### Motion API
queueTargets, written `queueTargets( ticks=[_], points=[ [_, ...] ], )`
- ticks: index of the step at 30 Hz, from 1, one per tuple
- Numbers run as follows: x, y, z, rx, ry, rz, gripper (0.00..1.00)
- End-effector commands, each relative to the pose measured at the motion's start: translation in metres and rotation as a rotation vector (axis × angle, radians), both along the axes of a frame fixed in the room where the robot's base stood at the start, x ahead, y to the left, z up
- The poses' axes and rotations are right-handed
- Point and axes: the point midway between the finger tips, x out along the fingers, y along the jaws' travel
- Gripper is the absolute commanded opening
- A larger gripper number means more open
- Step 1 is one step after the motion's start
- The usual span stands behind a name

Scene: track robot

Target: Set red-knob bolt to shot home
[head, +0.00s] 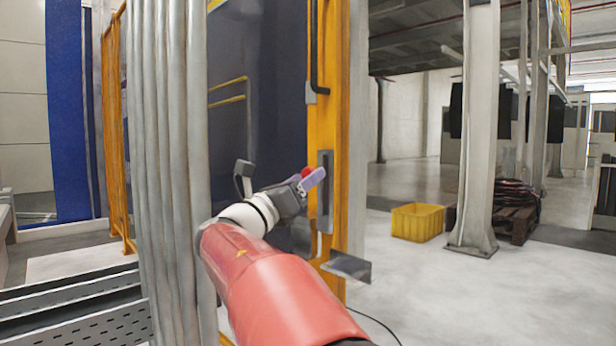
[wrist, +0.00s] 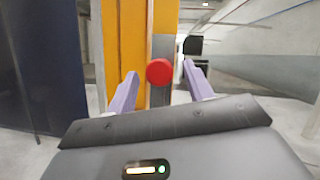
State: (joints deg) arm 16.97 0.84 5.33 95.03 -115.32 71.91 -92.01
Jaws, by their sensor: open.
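The red knob (wrist: 159,71) of the bolt shows in the wrist view, between and slightly beyond the two pale purple fingers of my gripper (wrist: 159,84). The fingers are apart, and I see no contact with the knob. In the head view the red knob (head: 306,172) is a small patch partly hidden behind my gripper (head: 314,180). A grey metal plate (head: 325,215) runs upright on the yellow post (head: 356,120) behind the knob. How far the bolt is shot cannot be told.
Grey vertical pipes (head: 172,150) stand close to the left of my arm. A grey bracket (head: 347,266) juts from the post below my gripper. A yellow crate (head: 417,222) and a white column (head: 478,140) stand at right, with open floor before them.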

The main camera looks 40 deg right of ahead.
Motion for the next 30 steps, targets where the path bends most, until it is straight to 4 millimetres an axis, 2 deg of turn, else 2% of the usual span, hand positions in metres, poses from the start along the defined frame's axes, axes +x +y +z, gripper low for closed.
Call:
queueTargets(
  ticks=[6,15,27,30],
  points=[
    [0.004,-0.020,0.008,0.001,-0.001,0.000,0.52],
    [0.004,-0.022,0.008,0.002,-0.001,0.002,0.52],
    [0.004,-0.022,0.008,0.003,-0.001,0.002,0.00],
    [0.004,-0.022,0.008,0.003,-0.001,0.002,0.00]
  ],
)
